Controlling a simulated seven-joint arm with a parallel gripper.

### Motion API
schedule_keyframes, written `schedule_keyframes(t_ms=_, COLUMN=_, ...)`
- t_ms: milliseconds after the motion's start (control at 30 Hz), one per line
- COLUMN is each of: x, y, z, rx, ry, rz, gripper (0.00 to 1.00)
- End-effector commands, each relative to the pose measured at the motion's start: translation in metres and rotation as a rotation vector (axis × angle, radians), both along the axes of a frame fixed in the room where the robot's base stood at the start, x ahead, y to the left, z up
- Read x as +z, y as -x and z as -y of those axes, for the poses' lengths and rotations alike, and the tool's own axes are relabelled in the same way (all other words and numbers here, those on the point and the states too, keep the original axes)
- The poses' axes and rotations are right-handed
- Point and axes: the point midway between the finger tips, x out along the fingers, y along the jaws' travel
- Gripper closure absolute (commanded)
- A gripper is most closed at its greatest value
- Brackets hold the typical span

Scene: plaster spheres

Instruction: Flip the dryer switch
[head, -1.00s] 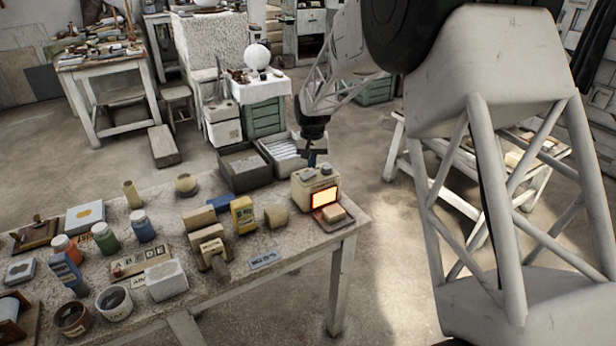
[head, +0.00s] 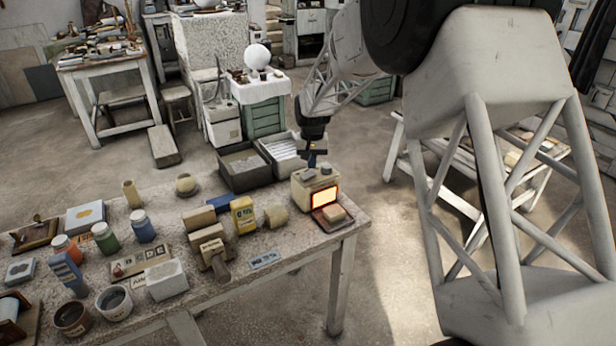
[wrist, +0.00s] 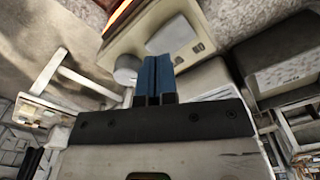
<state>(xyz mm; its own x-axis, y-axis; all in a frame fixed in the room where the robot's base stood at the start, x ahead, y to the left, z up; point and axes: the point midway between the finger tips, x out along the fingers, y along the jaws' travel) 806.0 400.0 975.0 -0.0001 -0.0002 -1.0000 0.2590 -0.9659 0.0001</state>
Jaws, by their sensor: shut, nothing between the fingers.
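The dryer (head: 301,194) is a cream box with a glowing orange panel (head: 324,197) on its front. It stands near the right end of the workbench (head: 345,228). Dark marks sit beside the farther one. My gripper (head: 312,164) is at the rear edge of the dryer's top. Its blue fingers (wrist: 157,62) are shut with nothing between them, close beside the left knob. I cannot tell whether they touch it.
A small tray with a pale block (head: 334,213) lies right in front of the dryer. Grey bins (head: 243,166) stand behind and left. Left along the bench are a yellow box (head: 243,214), bottles (head: 142,226) and pots (head: 114,302). Open floor lies right of the bench.

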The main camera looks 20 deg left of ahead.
Motion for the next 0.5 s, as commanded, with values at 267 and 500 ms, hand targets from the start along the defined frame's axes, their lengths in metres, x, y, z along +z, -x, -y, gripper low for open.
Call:
schedule_keyframes(t_ms=267, x=-0.0031, y=0.0000, z=0.0000, rx=0.000, ry=0.000, rz=0.000, gripper=1.00)
schedule_keyframes(t_ms=500, x=-0.0056, y=0.0000, z=0.0000, rx=0.000, ry=0.000, rz=0.000, gripper=1.00)
